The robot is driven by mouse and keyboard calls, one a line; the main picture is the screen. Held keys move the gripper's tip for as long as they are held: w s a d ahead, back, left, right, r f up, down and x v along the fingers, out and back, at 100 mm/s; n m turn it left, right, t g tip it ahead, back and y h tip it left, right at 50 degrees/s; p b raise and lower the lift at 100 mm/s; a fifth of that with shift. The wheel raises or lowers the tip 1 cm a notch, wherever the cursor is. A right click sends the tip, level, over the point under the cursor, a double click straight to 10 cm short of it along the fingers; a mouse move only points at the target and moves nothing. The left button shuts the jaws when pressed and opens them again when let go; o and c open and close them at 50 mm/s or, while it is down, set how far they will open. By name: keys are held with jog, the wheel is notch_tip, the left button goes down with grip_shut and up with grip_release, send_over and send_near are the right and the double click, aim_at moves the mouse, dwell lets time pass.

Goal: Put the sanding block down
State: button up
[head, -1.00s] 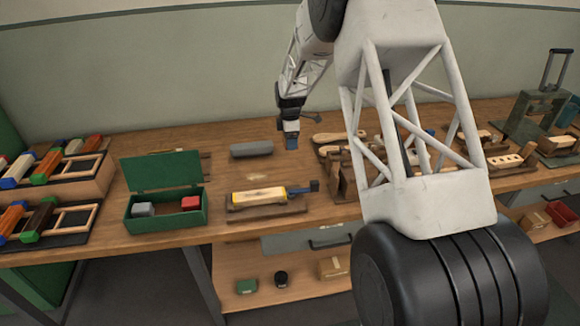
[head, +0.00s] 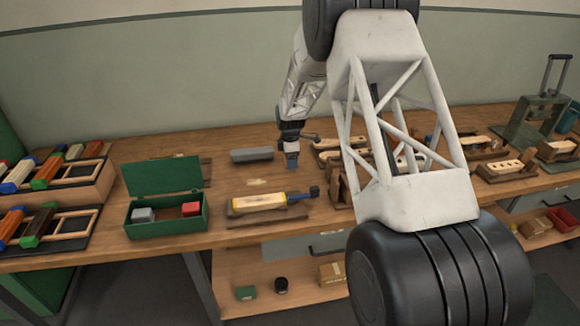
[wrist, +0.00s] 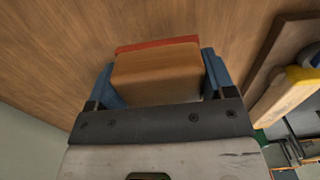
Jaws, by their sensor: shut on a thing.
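The sanding block (wrist: 157,74) is a wooden block with a reddish layer along its far lower edge. In the wrist view it sits between the two blue fingers of my gripper (wrist: 160,80), which is shut on it. In the head view my gripper (head: 292,163) points down over the bench top, just right of a grey bar and behind the yellow-edged block. The sanding block cannot be made out there. I cannot tell whether its underside touches the wood.
A grey bar (head: 251,155) lies on the bench (head: 225,185). An open green box (head: 165,220) stands to the left. Wooden fixtures (head: 340,148) stand to the right. Bare wood shows around my gripper.

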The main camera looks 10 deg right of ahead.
jog(key=shift+f, duration=0.15)
jog(key=shift+f, duration=1.75)
jog(key=shift+f, duration=0.1)
jog(key=o, duration=1.1)
notch_tip(320, 180, up, 12)
jog(key=shift+r, duration=0.1)
jog(key=shift+s+r, duration=0.1)
jog(key=shift+r, duration=0.05)
